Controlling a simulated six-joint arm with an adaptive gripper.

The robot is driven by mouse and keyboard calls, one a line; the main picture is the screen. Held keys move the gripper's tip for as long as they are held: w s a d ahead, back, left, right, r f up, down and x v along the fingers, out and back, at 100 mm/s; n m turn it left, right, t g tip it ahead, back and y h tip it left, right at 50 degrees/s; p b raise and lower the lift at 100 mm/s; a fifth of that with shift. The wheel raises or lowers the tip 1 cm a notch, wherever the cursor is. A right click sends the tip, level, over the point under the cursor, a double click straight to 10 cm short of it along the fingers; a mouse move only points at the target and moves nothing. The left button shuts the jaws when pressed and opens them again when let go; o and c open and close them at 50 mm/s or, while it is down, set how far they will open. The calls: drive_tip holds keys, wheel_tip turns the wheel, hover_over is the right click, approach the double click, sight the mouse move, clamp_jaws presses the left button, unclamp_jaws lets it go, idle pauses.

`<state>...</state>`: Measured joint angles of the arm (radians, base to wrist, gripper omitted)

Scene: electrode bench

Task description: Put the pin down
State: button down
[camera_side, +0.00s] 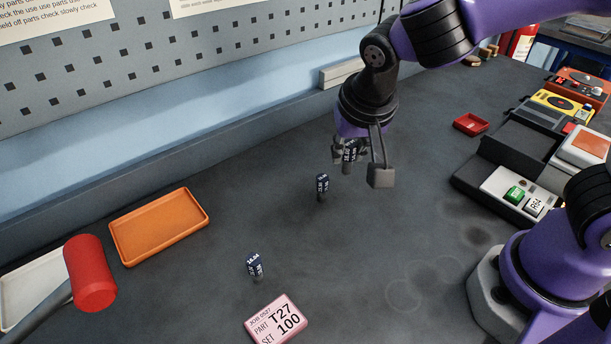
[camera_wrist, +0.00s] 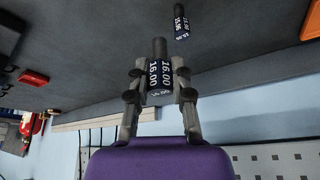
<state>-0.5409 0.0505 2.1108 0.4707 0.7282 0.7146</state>
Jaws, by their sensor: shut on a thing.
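My gripper (camera_side: 349,146) is shut on a pin (camera_side: 347,168) with a dark blue label band and a grey metal shank. In the wrist view the gripper (camera_wrist: 160,80) has a finger on each side of this pin (camera_wrist: 159,48), whose band reads 16.00. In the side view the shank points down toward the bench; I cannot tell whether its end touches. A second dark-banded pin (camera_side: 322,186) stands on the bench to the lower left. A third pin (camera_side: 254,266) stands farther forward and left. One other pin also shows in the wrist view (camera_wrist: 181,22).
An orange tray (camera_side: 157,252) lies at left, beside a red-headed mallet (camera_side: 90,274). A pink job card (camera_side: 276,319) lies in front. Bare bench surrounds the standing pins.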

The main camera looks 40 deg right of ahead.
drive_tip(key=w+d+f, duration=0.1)
drive_tip(key=d, duration=0.1)
drive_tip(key=w+d+f, duration=0.3)
drive_tip(key=d+f, duration=0.1)
drive_tip(key=d, duration=0.1)
drive_tip(key=shift+w, duration=0.15)
drive_tip(key=shift+f, duration=2.05)
drive_tip(key=shift+f, duration=0.1)
drive_tip(key=c, duration=0.8)
unclamp_jaws()
